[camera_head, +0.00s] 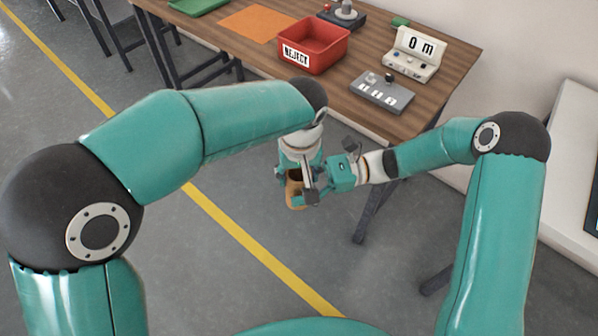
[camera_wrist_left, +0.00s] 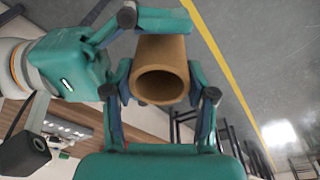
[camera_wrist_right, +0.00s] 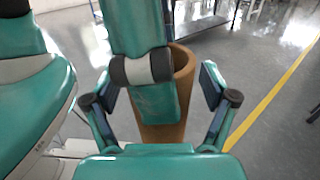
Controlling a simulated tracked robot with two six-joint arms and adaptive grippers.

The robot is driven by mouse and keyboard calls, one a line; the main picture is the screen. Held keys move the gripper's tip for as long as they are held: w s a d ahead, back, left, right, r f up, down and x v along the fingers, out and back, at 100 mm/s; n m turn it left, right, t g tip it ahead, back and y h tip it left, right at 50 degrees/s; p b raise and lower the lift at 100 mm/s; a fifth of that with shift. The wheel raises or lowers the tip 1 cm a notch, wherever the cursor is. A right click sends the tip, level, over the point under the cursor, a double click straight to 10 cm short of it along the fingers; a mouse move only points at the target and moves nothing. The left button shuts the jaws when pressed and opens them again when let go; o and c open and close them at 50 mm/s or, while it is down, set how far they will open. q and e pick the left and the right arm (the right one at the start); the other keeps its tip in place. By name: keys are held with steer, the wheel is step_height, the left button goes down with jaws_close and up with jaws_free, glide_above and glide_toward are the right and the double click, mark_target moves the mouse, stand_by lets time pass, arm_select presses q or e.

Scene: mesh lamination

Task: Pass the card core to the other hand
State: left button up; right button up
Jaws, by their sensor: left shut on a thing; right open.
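The card core is a brown cardboard tube (camera_head: 294,190) held in the air in front of the table. My left gripper (camera_wrist_left: 162,92) is shut on it; in the left wrist view its fingers press the tube from both sides and I see into the open end. In the right wrist view the tube (camera_wrist_right: 182,120) stands between the fingers of my right gripper (camera_wrist_right: 158,95), which is open. The right fingers are apart on either side of it. A link of my left gripper crosses in front of the tube there and hides part of it.
Behind stands a wooden table (camera_head: 352,100) with a red REJECT bin (camera_head: 313,46), an orange sheet (camera_head: 257,24), a green tray (camera_head: 197,6), a grey button box (camera_head: 381,92) and a display reading "0 m" (camera_head: 412,54). Clear grey floor with a yellow line lies below the grippers.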

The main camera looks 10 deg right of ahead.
steer(key=d, duration=1.1)
steer(key=s+d+f+n+t+h, duration=0.1)
steer(key=s+d+f+n+h, duration=0.15)
steer(key=f+h, duration=0.65)
steer(key=s+d+f+n+h, duration=0.1)
steer(key=s+f+n+h, duration=0.2)
steer(key=f, duration=1.2)
steer(key=s+a+f+n+h, duration=0.2)
steer(key=s+a+n, duration=0.6)
steer(key=s+n, duration=0.2)
steer(key=shift+s+f+t, duration=0.15)
steer(key=shift+t, duration=0.15)
steer(key=shift+d, duration=0.1)
